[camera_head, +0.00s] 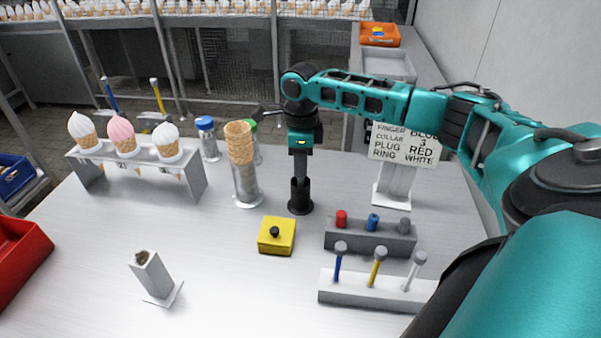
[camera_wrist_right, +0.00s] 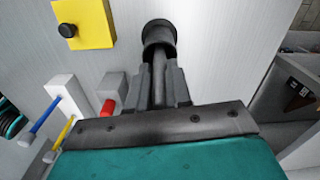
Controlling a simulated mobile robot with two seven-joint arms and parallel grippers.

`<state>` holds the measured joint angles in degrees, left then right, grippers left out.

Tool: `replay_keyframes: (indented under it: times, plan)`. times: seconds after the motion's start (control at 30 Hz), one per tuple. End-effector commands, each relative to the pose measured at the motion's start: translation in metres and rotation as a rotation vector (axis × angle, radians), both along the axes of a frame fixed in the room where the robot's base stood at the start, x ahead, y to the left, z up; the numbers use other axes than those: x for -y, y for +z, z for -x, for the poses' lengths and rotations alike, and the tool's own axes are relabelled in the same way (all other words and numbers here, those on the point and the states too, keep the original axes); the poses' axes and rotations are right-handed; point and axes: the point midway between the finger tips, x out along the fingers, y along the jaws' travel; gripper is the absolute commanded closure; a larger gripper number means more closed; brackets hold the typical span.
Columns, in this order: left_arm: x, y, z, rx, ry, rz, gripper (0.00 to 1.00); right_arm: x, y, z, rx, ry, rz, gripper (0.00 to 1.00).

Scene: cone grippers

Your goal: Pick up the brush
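The black round holder (camera_head: 300,200) stands on the white table. It also shows in the right wrist view (camera_wrist_right: 158,34). A thin grey handle (camera_wrist_right: 158,72), which I take for the brush, stands upright in it; its lower end is hidden inside. My right gripper (camera_head: 300,172) points straight down over the holder. In the right wrist view its two dark fingers (camera_wrist_right: 160,84) sit close together on either side of the handle and appear closed on it. My left gripper is not in view.
A yellow block (camera_head: 277,236) with a black knob lies left of the holder. Racks of coloured plugs (camera_head: 370,238) and tools (camera_head: 370,290) stand at the right front. Stacked cones (camera_head: 239,143) stand close on the left, a sign (camera_head: 405,145) at the right.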

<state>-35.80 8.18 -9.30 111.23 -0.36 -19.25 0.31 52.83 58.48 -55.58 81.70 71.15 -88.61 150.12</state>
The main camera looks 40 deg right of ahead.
Motion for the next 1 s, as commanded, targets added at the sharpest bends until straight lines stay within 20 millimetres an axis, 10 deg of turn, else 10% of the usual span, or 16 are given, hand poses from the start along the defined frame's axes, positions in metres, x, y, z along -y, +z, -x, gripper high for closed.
replay_keyframes:
  times: [0.67,1.0]
  plan:
    - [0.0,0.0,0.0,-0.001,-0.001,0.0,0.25,0.0,0.004,0.0,0.002,0.0,-0.001,1.0]
    - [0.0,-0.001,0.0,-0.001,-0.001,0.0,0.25,0.0,0.055,-0.001,0.006,0.0,0.0,1.0]
